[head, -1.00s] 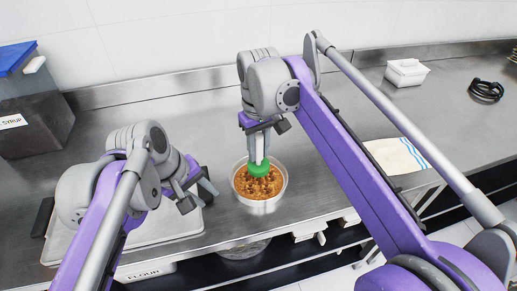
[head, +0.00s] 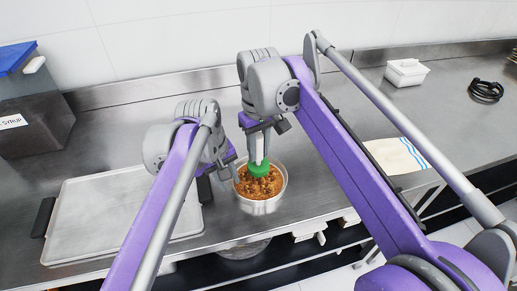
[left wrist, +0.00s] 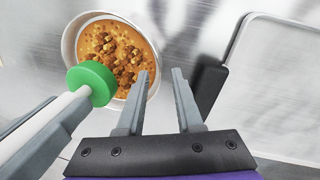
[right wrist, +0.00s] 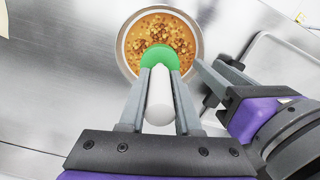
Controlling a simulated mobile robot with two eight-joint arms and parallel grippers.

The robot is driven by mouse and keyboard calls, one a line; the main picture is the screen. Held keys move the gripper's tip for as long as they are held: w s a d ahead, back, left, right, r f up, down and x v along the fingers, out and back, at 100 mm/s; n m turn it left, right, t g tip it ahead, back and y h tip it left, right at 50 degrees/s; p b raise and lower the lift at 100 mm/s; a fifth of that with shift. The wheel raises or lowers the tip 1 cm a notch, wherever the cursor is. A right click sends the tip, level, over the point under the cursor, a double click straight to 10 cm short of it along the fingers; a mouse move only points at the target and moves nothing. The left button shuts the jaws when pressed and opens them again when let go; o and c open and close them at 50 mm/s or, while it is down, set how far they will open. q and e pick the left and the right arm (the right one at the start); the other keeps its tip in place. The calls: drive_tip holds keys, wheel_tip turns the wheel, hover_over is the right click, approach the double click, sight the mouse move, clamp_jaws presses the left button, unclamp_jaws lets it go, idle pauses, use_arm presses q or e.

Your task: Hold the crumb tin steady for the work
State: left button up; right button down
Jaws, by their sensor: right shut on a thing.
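The crumb tin (head: 262,208) is a round metal tin of brown crumbs, upright on the steel counter; it also shows in the left wrist view (left wrist: 69,45) and right wrist view (right wrist: 122,48). My right gripper (head: 259,152) is shut on the white handle of a green-headed tool (right wrist: 160,95), whose head is over the crumbs. Whether the head presses on them I cannot tell. My left gripper (left wrist: 162,72) is open at the tin's left side. In the left wrist view the rim appears between its fingertips; I see no clear contact.
A grey tray with a dark handle (head: 90,215) lies left of the tin. A syrup container (head: 35,110) stands at the back left. A striped cloth (head: 398,154), a white box (head: 406,73) and a black coil (head: 486,90) are at right. The counter's front edge is close.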

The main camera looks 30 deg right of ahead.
sight(234, 191)
use_arm(q)
drive_tip(key=shift+d+f, duration=0.15)
drive_tip(key=shift+f, duration=0.65)
drive_tip(key=shift+d+f, duration=0.1)
drive_tip(key=shift+f, duration=0.65)
drive_tip(key=shift+c, duration=0.2)
clamp_jaws()
drive_tip(key=shift+o, duration=0.4)
unclamp_jaws()
drive_tip(key=shift+r, duration=0.1)
